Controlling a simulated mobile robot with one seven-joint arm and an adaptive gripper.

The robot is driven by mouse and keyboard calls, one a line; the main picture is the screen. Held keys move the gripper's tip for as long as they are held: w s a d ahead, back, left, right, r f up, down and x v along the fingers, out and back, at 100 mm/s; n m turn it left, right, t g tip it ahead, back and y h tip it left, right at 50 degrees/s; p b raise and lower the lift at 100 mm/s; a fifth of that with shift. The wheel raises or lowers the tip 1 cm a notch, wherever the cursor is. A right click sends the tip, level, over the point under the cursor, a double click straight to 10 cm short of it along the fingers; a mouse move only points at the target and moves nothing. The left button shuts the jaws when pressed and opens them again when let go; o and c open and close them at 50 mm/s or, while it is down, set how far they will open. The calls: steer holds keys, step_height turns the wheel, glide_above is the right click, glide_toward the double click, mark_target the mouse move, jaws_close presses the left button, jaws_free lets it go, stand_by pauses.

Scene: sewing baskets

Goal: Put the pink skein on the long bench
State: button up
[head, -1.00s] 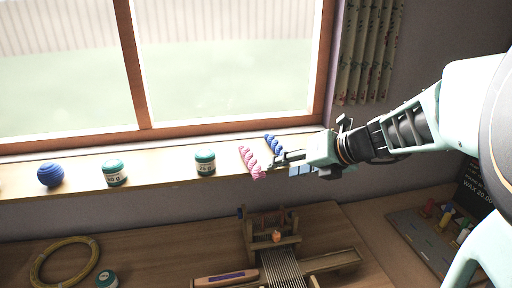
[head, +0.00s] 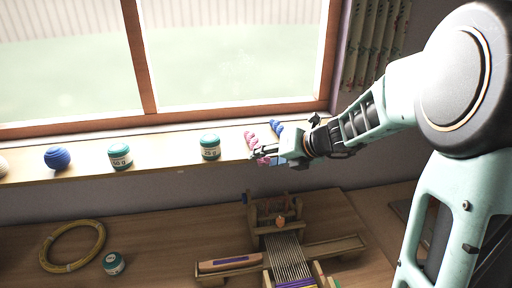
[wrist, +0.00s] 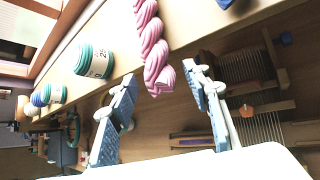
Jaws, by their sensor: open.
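The pink skein (head: 250,138) is a twisted coil lying on the window sill, its near end reaching to the sill's front edge. My gripper (head: 257,155) is at the near end of the skein and partly hides it. In the wrist view, the pink skein (wrist: 151,40) runs down so that its near end shows between the two open blue fingers (wrist: 159,75). Gaps show on both sides, and neither finger visibly presses on it. The long wooden bench (head: 180,225) lies below the sill.

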jaws_close()
steer(key=shift+r, duration=0.15)
